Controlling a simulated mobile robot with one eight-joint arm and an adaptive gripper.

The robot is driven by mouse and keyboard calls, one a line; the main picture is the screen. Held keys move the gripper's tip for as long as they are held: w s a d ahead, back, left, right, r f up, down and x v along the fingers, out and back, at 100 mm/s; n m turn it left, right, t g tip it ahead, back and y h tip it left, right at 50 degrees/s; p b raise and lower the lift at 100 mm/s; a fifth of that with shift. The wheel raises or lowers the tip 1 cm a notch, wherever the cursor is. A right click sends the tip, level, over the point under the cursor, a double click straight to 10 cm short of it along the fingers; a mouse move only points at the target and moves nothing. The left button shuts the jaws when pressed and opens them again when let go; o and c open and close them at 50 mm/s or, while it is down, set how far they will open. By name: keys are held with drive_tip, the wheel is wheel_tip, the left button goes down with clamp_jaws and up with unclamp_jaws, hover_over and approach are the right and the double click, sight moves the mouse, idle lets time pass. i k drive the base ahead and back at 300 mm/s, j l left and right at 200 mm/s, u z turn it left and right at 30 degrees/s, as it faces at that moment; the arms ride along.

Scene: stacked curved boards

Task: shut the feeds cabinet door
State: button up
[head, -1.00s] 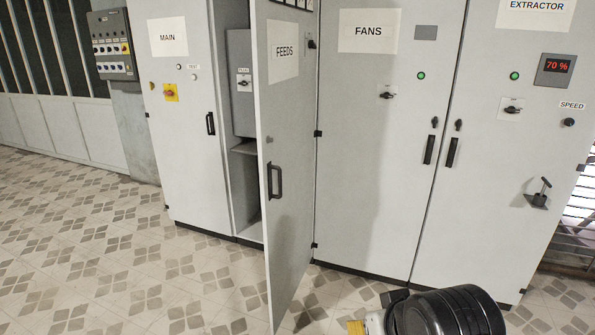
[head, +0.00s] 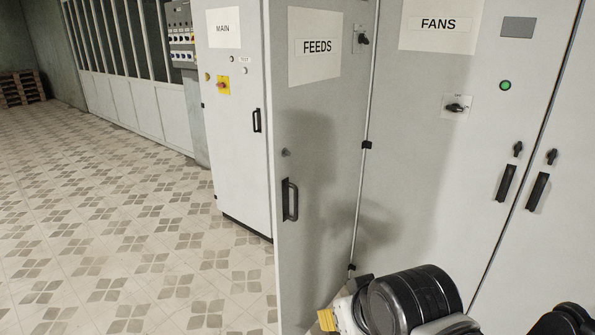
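The feeds cabinet door (head: 318,140) is a tall grey panel with a FEEDS label. It stands open, swung out from its hinges on the right beside the fans cabinet. Its outer face is toward me, and its free left edge stands in front of the main cabinet. A black bar handle (head: 290,199) is on that face near the free edge. The cabinet's inside is hidden behind the door. Black, white and yellow parts of my arm show at the bottom, in front of the door's lower right. My gripper's fingers do not show.
The main cabinet (head: 236,150) stands closed left of the door, and the closed fans cabinet (head: 420,160) is to the right. The patterned tile floor (head: 110,220) is clear on the left. A pallet stack (head: 22,88) lies far off at the back left.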

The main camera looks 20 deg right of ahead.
sight(318, 71)
drive_tip(key=i+l+u, duration=0.2)
drive_tip(key=l+u, duration=0.2)
drive_tip(key=l, duration=0.35)
drive_tip(key=i+l+u, duration=0.1)
drive_tip(key=l+u, duration=0.35)
drive_tip(key=l, duration=0.35)
drive_tip(key=l+u, duration=0.4)
drive_tip(key=l, duration=0.4)
